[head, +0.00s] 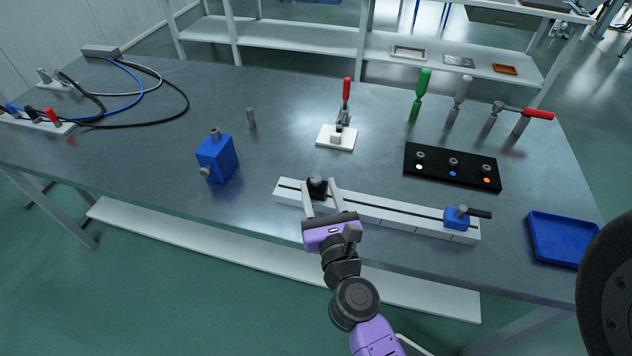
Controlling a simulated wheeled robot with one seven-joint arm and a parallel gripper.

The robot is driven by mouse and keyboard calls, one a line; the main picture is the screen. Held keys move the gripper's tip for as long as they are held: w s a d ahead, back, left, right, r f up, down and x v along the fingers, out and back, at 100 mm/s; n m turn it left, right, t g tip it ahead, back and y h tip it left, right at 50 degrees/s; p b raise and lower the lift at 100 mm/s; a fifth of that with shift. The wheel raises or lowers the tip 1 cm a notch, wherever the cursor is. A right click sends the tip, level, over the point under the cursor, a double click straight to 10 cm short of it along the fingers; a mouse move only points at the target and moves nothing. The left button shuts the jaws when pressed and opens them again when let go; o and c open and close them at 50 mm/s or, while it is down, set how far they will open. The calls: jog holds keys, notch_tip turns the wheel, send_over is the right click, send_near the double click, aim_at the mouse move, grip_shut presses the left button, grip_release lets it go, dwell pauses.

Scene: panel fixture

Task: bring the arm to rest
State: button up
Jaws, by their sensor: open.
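My gripper (322,187) is at the front of the grey table, over the left part of a white slotted rail. Its two light grey fingers are spread apart. A black knob (317,184) on the rail shows between the fingertips; I cannot tell if either finger touches it. Nothing is seen held. My purple and dark arm reaches up from the bottom of the picture to the gripper.
The white rail (393,213) carries a blue clamp block (457,220) at its right end. A blue box (216,158), red-handled toggle clamp (345,110), black panel (452,167) and blue tray (562,240) stand around. Cables (150,98) lie at left. Bare table lies between blue box and toggle clamp.

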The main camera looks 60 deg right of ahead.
jog(key=shift+s+a, duration=0.3)
jog(key=shift+s, duration=0.1)
dwell(0.3)
jog(key=shift+s+a+n, duration=0.15)
jog(key=shift+a+n, duration=0.15)
jog(key=s+a+r+m+y, duration=0.1)
jog(key=s+a+m+y, duration=0.5)
jog(key=m, duration=0.8)
jog(key=s+a+r+m+t+y, duration=0.1)
jog(key=s+a+m+y, duration=0.5)
jog(key=s+a+m, duration=0.5)
jog(key=s+m, duration=0.3)
jog(key=s, duration=0.1)
jog(key=shift+a+r, duration=0.15)
jog(key=shift+r, duration=0.1)
